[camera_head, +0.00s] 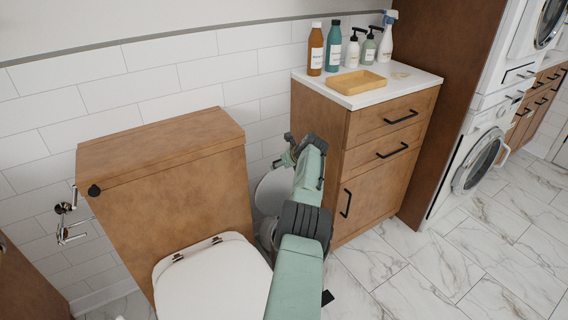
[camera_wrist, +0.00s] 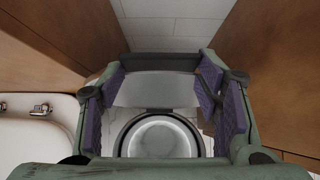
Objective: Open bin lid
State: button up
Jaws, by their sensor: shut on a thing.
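The bin (camera_wrist: 158,148) stands on the floor between the toilet and the wooden cabinet. In the wrist view its round opening faces up, with a grey inner bucket. Its pale grey lid (camera_wrist: 155,92) is raised at the back of the opening. The lid also shows as a tilted pale disc in the head view (camera_head: 271,192). My gripper (camera_wrist: 157,82) spans the lid, with a purple-padded finger at each side, and is shut on it. In the head view my gripper (camera_head: 292,150) is partly hidden by my arm, which also covers much of the bin.
The toilet's wooden tank box (camera_head: 175,185) and white seat lid (camera_head: 212,285) are close on the left. The wooden cabinet (camera_head: 365,160), holding bottles and a tan tray (camera_head: 356,82), is close on the right. Tiled wall lies behind; marble floor (camera_head: 420,270) is clear at right.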

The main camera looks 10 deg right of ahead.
jog(key=shift+f, duration=0.1)
dwell(0.3)
jog(key=o, duration=1.7)
jog(key=shift+a, duration=0.1)
jog(key=v, duration=1.2)
